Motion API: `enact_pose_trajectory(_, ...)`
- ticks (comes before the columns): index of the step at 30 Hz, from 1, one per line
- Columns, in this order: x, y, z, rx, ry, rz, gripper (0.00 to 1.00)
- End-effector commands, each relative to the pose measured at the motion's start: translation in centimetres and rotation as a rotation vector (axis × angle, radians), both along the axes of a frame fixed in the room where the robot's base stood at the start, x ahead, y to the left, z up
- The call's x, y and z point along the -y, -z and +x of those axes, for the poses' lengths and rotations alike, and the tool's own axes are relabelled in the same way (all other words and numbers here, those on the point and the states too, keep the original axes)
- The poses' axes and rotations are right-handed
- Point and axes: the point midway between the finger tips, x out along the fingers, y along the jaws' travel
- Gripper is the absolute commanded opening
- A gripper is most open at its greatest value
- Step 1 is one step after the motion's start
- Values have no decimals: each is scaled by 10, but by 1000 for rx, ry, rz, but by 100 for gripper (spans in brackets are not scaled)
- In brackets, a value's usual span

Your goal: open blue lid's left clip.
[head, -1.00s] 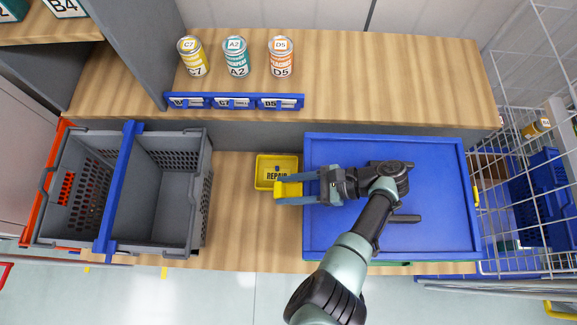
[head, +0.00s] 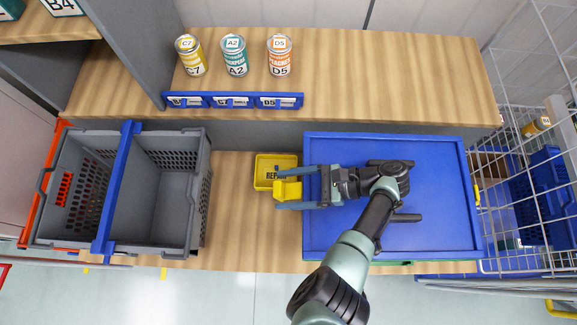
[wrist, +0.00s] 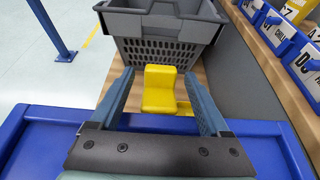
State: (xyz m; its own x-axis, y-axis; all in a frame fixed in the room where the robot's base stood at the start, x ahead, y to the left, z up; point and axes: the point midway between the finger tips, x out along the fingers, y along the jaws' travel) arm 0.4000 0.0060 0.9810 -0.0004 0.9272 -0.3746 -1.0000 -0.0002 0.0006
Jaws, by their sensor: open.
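The blue lid (head: 435,235) lies flat on a tote at the right of the bench, and its edge shows in the wrist view (wrist: 22,140). Its yellow left clip (head: 290,190) sticks out past the left edge. In the wrist view the clip (wrist: 160,88) stands centred between the fingers, with a gap on both sides. My gripper (head: 277,188) is open and points left over the lid's left edge, one finger on each side of the clip. The touch between fingers and clip cannot be made out. My arm covers the middle of the lid.
A yellow tray marked REPAIR (head: 263,172) sits close to the upper finger. Grey totes (head: 208,200) stand at the left, with bare wood between. Cans (head: 235,57) stand on the shelf above blue label holders (head: 233,102). A wire rack (head: 515,262) is at the right.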

Motion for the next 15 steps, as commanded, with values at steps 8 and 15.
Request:
enact_pose_trajectory(8, 0, 0, 0, 1, 0, 0, 80)
enact_pose_trajectory(15, 20, -7, 2, 4, 4, -2, 80)
